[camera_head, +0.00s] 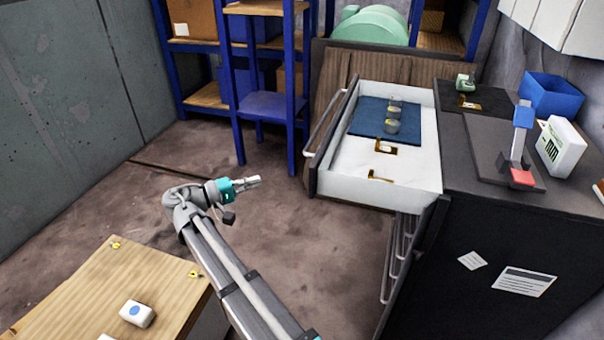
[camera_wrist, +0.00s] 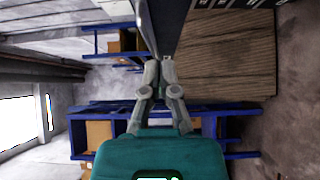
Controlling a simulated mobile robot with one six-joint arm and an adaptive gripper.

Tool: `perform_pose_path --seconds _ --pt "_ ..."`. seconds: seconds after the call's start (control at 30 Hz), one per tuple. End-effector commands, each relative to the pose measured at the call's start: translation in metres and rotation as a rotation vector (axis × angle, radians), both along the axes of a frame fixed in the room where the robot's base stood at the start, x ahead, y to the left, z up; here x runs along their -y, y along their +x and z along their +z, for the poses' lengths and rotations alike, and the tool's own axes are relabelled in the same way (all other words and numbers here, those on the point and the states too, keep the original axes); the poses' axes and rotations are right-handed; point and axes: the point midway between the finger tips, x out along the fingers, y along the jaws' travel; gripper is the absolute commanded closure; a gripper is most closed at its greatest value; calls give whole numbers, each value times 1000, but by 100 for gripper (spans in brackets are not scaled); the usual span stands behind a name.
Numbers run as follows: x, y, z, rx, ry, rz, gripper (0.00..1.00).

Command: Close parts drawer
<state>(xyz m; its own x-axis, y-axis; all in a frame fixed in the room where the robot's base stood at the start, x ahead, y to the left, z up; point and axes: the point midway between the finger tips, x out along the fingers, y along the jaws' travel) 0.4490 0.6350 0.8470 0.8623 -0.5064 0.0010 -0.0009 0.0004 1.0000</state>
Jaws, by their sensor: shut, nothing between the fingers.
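The parts drawer (camera_head: 350,163) is pulled out of the dark cabinet (camera_head: 470,260) in the head view. It is white inside, with a dark front and a long bar handle (camera_head: 333,122) on its left side. It holds a blue mat (camera_head: 370,118) with several small round parts (camera_head: 392,124) and two brass-coloured brackets (camera_head: 386,148). My gripper (camera_head: 254,181) is shut and empty, to the left of the drawer front and apart from it. In the wrist view my gripper (camera_wrist: 160,66) also shows with its fingers together.
Blue shelving (camera_head: 235,100) stands behind my gripper. A wooden table (camera_head: 100,290) with a white object (camera_head: 137,313) is at the lower left. The cabinet top carries a blue bin (camera_head: 550,95) and a white box (camera_head: 562,146). Bare floor (camera_head: 310,235) lies between table and cabinet.

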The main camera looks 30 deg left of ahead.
Motion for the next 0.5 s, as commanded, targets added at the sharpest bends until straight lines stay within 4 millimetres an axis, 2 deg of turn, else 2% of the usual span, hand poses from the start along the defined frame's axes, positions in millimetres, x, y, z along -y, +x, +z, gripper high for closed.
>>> perform_pose_path --seconds 0.27,0.5 --pt "1 1 0 -1 1 1 100" --pt "9 15 0 -1 1 1 100"
